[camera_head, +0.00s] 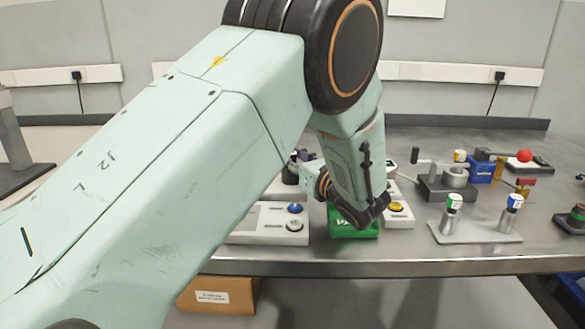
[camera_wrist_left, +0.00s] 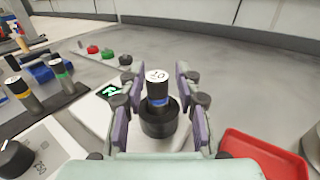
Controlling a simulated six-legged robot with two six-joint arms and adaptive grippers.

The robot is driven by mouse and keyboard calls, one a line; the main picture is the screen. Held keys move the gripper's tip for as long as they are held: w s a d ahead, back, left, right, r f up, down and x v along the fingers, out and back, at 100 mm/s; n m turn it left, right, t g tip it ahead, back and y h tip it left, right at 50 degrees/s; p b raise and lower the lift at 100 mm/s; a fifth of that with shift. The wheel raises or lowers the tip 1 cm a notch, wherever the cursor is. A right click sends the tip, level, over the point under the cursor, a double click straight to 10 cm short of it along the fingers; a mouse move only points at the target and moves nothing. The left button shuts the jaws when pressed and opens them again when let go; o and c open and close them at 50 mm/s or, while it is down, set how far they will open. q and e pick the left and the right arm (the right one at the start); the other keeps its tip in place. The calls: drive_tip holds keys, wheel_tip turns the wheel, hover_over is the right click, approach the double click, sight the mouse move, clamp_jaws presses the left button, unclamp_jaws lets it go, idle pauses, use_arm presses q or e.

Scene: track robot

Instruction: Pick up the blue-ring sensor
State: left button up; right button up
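In the left wrist view, the blue-ring sensor (camera_wrist_left: 157,90) is an upright dark cylinder with a white marked top and a blue band. It stands in a black round holder (camera_wrist_left: 158,122) on a pale panel. My left gripper (camera_wrist_left: 158,84) is open, with its purple-padded fingers on either side of the sensor. Gaps show between the fingers and the sensor. In the head view my left arm covers the middle, and I cannot make out the sensor between the fingers there. My right gripper is not in view.
Two other ringed sensors, green (camera_wrist_left: 60,72) and yellow (camera_wrist_left: 20,88), stand at the left in the wrist view. A red tray (camera_wrist_left: 265,155) lies at the lower right. In the head view, button boxes and a grey plate (camera_head: 475,234) with two capped cylinders stand near the table's front edge.

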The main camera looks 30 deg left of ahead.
use_arm(q)
drive_tip(key=shift+s+r, duration=0.25)
drive_tip(key=shift+s, duration=0.05)
drive_tip(key=c, duration=0.3)
drive_tip(key=shift+d, duration=0.1)
drive_tip(key=shift+c, duration=0.8)
drive_tip(key=shift+w+f, duration=0.1)
drive_tip(key=shift+w, duration=0.05)
clamp_jaws()
